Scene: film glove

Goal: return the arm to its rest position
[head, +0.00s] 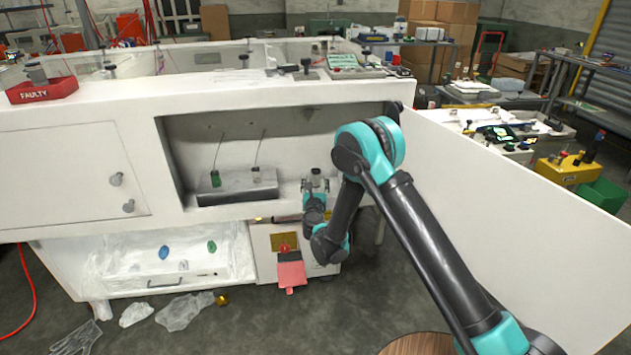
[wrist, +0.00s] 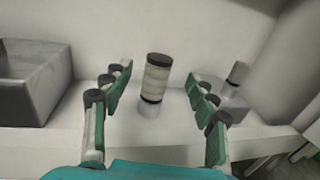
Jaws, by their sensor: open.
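My arm, teal and black, reaches from the lower right to the open bay of the white cabinet (head: 60,140) in the head view. My gripper (head: 315,186) is at the front edge of the bay's shelf. In the wrist view my gripper (wrist: 155,98) is open, with green fingers spread wide. A small upright cylinder (wrist: 155,80) with a dark top and pale body stands between and beyond the fingers, apart from both. It also shows above the gripper in the head view (head: 316,177). No rest position is marked in either view.
A grey box (head: 235,187) with two thin rods stands left of my gripper in the bay. The cabinet's open door panel (head: 520,160) extends along the right of my arm. A red tray (head: 42,91) marked FAULTY sits on top. A red flap (head: 291,274) hangs below.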

